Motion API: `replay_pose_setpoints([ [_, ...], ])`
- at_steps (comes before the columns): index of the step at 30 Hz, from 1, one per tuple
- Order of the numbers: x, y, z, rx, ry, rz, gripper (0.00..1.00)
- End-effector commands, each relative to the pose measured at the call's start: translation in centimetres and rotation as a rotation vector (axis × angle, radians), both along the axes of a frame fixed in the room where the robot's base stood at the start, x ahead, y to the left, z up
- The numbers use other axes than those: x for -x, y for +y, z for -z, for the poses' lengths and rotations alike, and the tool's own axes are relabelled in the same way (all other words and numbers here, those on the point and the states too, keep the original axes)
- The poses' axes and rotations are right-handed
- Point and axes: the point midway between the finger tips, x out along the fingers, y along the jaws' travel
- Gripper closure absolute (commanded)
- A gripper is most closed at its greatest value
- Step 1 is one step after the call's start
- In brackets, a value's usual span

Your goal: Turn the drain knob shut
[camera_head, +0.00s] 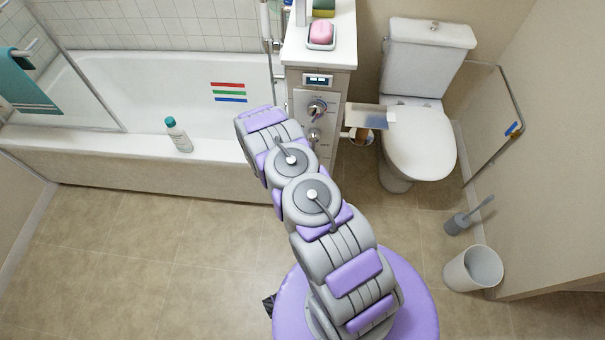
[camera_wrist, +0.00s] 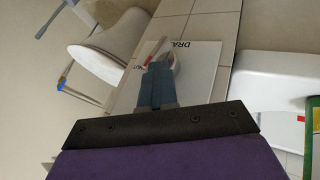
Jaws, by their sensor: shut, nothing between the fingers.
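The drain knob (camera_wrist: 173,63) shows in the wrist view as a pale rounded part on a white label plate (camera_wrist: 204,60), next to lettering that begins "DRA". My gripper's blue fingers (camera_wrist: 158,70) are shut, empty, and partly hide the knob. The fingertips overlap the knob in this view; I cannot tell whether they touch it. In the head view a panel has an upper knob (camera_head: 316,107) and a lower knob (camera_head: 314,136); their labels are too small to read. My gripper is hidden behind my arm there.
A bathtub (camera_head: 110,150) with a bottle (camera_head: 178,134) on its rim is left. A toilet (camera_head: 418,140) stands right of the panel, with a paper holder (camera_head: 375,116) between. A bin (camera_head: 474,268) and toilet brush (camera_head: 460,222) stand at right. Floor at left is clear.

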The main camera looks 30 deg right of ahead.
Motion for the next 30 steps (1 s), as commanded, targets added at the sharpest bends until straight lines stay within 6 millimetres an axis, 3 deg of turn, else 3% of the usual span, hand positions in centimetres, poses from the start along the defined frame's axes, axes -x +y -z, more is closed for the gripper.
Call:
replay_pose_setpoints([
  [30, 1.06, -0.95, -0.6, 0.001, -0.001, 0.0, 1.0],
])
